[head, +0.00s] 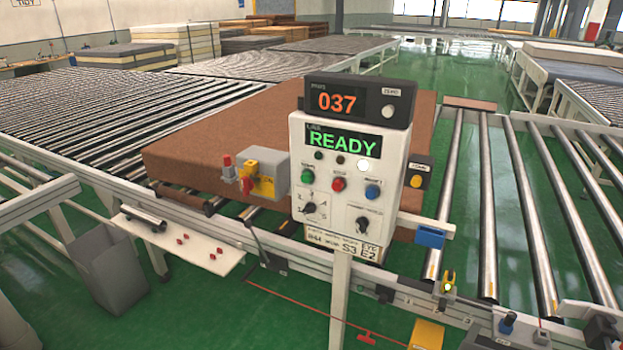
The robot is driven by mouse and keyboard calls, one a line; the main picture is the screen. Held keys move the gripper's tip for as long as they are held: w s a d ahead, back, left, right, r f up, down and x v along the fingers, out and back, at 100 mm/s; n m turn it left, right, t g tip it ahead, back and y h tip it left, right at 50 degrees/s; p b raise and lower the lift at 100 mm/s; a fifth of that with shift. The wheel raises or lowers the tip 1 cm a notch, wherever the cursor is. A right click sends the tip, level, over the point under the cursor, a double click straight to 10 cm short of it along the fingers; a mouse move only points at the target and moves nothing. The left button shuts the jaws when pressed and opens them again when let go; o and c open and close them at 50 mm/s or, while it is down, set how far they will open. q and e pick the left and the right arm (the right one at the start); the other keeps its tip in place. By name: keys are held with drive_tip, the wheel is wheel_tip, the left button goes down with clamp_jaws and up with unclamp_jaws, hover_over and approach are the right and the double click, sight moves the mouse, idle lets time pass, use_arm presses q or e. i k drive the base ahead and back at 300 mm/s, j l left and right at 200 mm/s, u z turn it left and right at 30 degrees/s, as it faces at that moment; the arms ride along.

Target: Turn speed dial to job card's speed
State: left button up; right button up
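A white control box (345,165) stands on a post at the centre. Its green screen (342,143) reads READY. Low on its face are two dark rotary knobs, a left one (310,207) with marks around it and a right one (362,223). Their labels and exact pointer settings are too small to read surely, so I cannot tell which is the speed dial. Neither gripper can be made out in the head view.
A display (358,101) reading 037 tops the box. Green (308,176), red (339,184) and blue (372,191) buttons sit above the knobs. A yellow-and-grey switch unit (262,173) juts out on the left. A brown mattress (215,145) lies behind on rollers.

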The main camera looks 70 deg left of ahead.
sight(310, 208)
drive_tip(key=u, duration=2.15)
